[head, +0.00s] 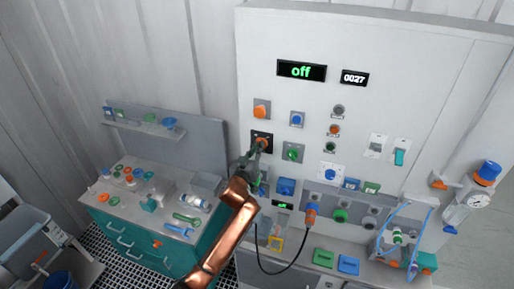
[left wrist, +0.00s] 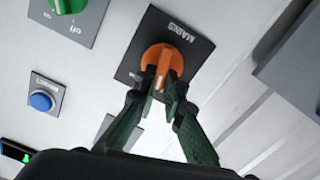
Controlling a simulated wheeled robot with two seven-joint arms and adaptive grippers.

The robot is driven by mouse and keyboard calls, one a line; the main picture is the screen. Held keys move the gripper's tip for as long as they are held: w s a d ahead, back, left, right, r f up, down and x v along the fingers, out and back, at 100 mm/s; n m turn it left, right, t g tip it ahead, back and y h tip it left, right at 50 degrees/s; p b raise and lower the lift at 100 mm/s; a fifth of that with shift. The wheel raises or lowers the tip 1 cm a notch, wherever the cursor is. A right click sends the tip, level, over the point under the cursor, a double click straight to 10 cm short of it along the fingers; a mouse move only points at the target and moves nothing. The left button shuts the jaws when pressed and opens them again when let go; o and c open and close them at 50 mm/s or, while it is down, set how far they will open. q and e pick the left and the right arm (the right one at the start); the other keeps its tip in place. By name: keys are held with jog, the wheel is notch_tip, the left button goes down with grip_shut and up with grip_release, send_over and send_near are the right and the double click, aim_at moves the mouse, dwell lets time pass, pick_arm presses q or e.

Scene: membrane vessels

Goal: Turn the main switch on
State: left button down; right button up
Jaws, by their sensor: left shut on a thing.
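The main switch is an orange rotary knob (left wrist: 161,62) on a black plate marked MAINS (left wrist: 192,45) in the left wrist view. In the head view the black plate (head: 255,135) is on the white panel, left of centre. My left gripper (left wrist: 163,88) is shut on the orange knob, with one dark green finger on each side of it. In the head view my left gripper (head: 259,147) reaches up to the knob from below and partly covers it. The display (head: 302,71) at the top of the panel reads "off" in green. My right gripper is not in view.
A green knob (head: 293,153) and a blue button (head: 296,119) sit close to the right of the main switch. A black cable with an orange plug (head: 311,213) hangs below. A workbench (head: 125,212) with small parts stands left.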

pick_arm(q)
jog(key=m, duration=0.7)
jog(key=d+m, duration=0.1)
jog(key=m, duration=0.3)
jog(key=shift+s+f, duration=0.15)
jog(key=shift+f, duration=0.1)
dwell(0.4)
jog(key=c, duration=2)
grip_release()
jog(key=shift+r, duration=0.1)
jog(key=v, duration=1.2)
